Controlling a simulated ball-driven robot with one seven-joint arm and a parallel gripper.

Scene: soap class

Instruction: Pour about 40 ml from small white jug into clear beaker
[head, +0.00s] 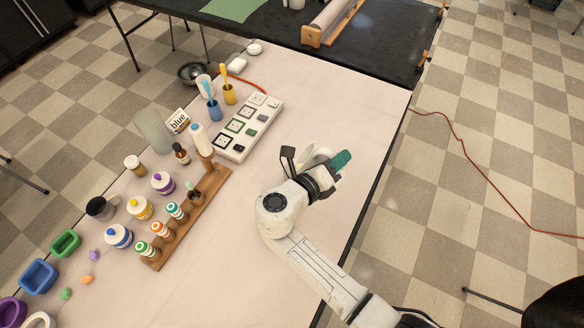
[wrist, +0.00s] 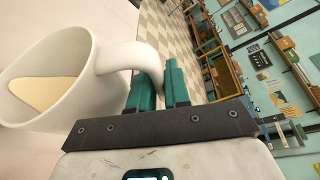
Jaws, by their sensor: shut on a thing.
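My gripper (head: 341,160) has teal fingers and is over the right part of the table in the head view. In the wrist view my gripper (wrist: 161,86) is shut on the handle of the small white jug (wrist: 62,104). Cream-coloured liquid shows inside the jug, and its mouth faces up and left in that picture. In the head view the jug (head: 317,157) is mostly hidden behind my wrist. A translucent grey-green vessel (head: 153,130) stands at the table's far left; I cannot tell whether it is the clear beaker.
A wooden rack (head: 190,222) with small bottles stands left of my arm, with paint-like pots (head: 140,207) beside it. Blue (head: 39,277) and green moulds are at the near left. The table around my gripper is clear.

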